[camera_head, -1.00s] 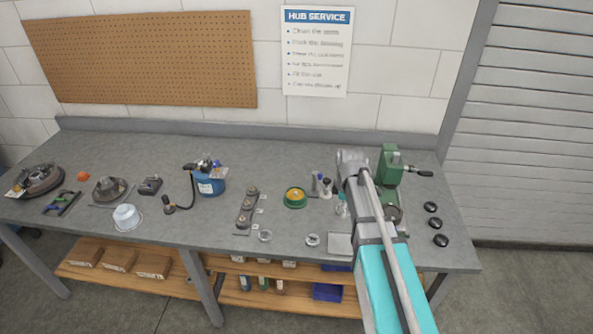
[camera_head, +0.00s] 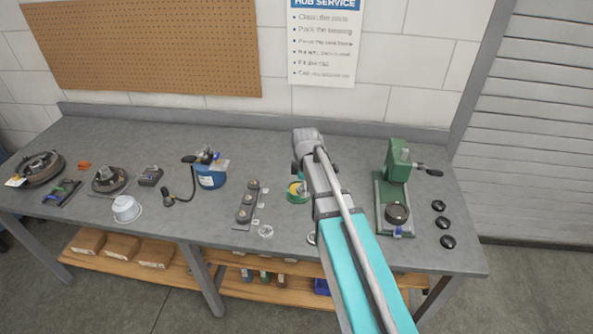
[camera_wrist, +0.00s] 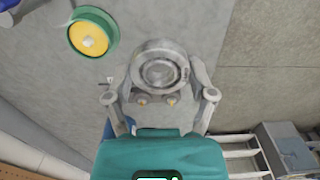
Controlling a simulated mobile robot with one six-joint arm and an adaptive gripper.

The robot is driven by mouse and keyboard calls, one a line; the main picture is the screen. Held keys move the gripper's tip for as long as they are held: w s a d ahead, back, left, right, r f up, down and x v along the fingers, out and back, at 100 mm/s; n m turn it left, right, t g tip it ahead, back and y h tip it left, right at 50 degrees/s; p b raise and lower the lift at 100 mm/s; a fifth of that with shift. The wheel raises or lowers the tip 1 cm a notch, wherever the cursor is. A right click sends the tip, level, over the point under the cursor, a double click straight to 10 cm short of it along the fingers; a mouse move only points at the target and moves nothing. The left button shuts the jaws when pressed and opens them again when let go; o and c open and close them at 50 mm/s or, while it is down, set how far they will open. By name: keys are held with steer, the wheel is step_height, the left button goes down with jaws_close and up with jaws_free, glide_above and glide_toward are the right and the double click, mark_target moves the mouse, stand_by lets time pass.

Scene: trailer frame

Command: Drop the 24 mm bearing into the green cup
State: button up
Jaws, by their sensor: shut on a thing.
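My gripper (camera_wrist: 160,84) is shut on a round metal ring-shaped bearing (camera_wrist: 158,66), held between the fingertips in the wrist view. Its size marking is not readable. The green cup (camera_head: 292,197), round with a yellow inside, stands on the bench, partly covered by my arm in the head view. In the wrist view the green cup (camera_wrist: 75,45) lies up and left of the held bearing, apart from it. In the head view my gripper's fingers and the bearing are hidden by my arm.
A green press (camera_head: 397,165) stands to the right, with several black round parts (camera_head: 441,222) beside it. A dark stand with round parts and small tags (camera_head: 246,206) is left of the cup. A blue tub (camera_head: 210,178) and white bowl (camera_head: 125,207) are further left.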

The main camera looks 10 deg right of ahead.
steer(key=shift+s+a, duration=0.1)
steer(key=w+f+b, duration=0.2)
steer(key=w, duration=0.2)
steer(key=w+f+b, duration=0.1)
steer(key=w+b, duration=0.1)
steer(key=w, duration=0.3)
steer(key=w+f+b, duration=0.1)
steer(key=w+f, duration=0.1)
steer(key=w, duration=0.2)
steer(key=shift+w+d+f+b, duration=0.35)
steer(key=shift+b, duration=0.05)
steer(key=shift+f, duration=0.1)
steer(key=shift+f+b, duration=2.45)
steer(key=shift+b, duration=0.05)
steer(key=shift+w, duration=0.15)
steer(key=shift+f+b, duration=0.85)
steer(key=shift+b, duration=0.05)
stand_by(2.5)
